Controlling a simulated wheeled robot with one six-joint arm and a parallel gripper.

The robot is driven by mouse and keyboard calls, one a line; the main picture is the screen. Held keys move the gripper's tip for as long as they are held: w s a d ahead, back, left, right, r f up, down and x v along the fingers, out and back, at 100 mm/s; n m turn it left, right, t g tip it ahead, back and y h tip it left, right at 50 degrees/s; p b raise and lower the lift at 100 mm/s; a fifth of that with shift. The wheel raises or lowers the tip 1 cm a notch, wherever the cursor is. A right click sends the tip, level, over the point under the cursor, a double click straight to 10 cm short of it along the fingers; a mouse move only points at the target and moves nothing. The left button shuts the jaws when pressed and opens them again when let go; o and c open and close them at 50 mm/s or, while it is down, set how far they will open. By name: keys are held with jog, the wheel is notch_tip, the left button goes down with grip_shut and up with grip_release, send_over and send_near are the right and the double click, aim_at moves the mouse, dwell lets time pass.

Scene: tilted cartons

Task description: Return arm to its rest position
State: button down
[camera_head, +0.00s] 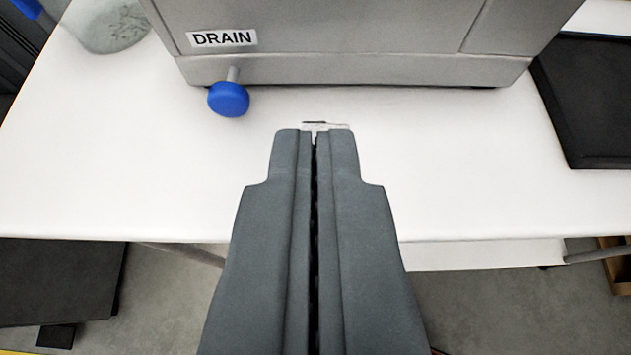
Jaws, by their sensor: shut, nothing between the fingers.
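My gripper (315,131) reaches up the middle of the view from the bottom edge. Its two dark grey fingers lie side by side with only a thin dark line between them, so it is shut and holds nothing. The fingertips appear over the white table (480,190), in front of a grey machine. A small pale piece shows just past the fingertips; I cannot tell what it is. The rest of my arm is out of view.
The grey machine (350,40) has a DRAIN label (222,38) and a blue knob (228,99) on its front. A black tray-like object (590,100) lies at right, a clear round vessel (108,25) at upper left. The table's front edge crosses below; grey floor (510,310) shows beyond.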

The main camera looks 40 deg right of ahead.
jog(key=s+a+r+n+t+y, duration=0.4)
jog(key=a+r+n+t+y, duration=0.3)
jog(key=a+r, duration=0.5)
jog(key=shift+a, duration=0.75)
jog(key=shift+w, duration=0.1)
